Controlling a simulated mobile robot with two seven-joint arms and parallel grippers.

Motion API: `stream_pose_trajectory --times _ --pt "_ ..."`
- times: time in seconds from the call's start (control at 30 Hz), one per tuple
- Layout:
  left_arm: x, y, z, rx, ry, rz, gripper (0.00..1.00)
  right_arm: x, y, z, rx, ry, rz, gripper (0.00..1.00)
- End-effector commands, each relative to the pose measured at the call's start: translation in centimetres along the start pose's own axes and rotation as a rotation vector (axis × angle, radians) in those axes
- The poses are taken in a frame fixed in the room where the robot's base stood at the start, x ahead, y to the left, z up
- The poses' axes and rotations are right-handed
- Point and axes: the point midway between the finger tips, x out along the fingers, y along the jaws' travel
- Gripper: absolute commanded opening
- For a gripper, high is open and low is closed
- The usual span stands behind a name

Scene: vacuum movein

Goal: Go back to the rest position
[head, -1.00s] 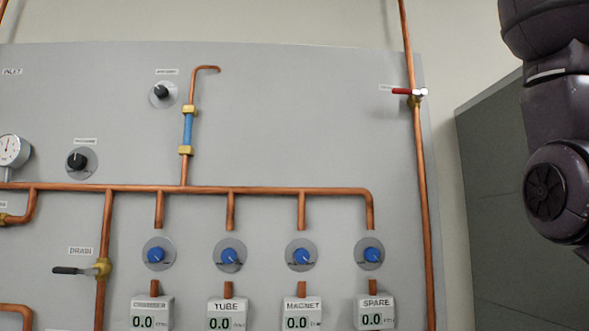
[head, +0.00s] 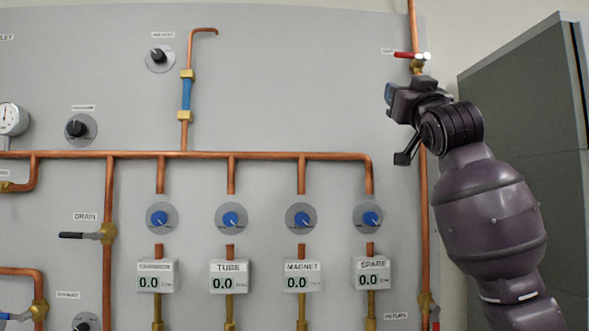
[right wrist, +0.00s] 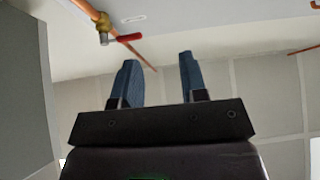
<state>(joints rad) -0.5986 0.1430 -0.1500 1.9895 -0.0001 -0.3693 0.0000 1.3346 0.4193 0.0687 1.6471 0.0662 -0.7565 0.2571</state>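My right gripper (head: 393,103) is in the head view at the right, in front of the panel's right edge and just below the red-handled valve (head: 407,55). In the right wrist view its two blue fingers (right wrist: 157,60) stand apart with nothing between them, so it is open and empty. The valve also shows in the right wrist view (right wrist: 127,38), beyond the left finger. Its red handle lies sideways off the upright copper pipe (head: 424,230). My left gripper is in neither view.
The grey panel (head: 300,100) carries copper pipes, several blue knobs and digital gauges, and a drain valve (head: 104,235) at the left. A dark grey cabinet (head: 520,110) stands to the right, behind my right arm. Pale wall shows in the right wrist view.

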Motion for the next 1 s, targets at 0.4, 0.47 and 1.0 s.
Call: stream_pose_trajectory --times 0.4,0.47,1.0 --pt "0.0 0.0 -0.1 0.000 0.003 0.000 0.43 -9.2 -0.9 20.2 -0.175 -0.114 -0.065 0.40" --pt "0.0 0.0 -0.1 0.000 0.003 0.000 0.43 -11.0 -0.9 22.7 -0.190 -0.134 -0.072 0.40" --pt "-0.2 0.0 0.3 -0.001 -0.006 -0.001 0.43 -31.5 -1.0 41.2 -0.204 -0.395 -0.106 0.40"
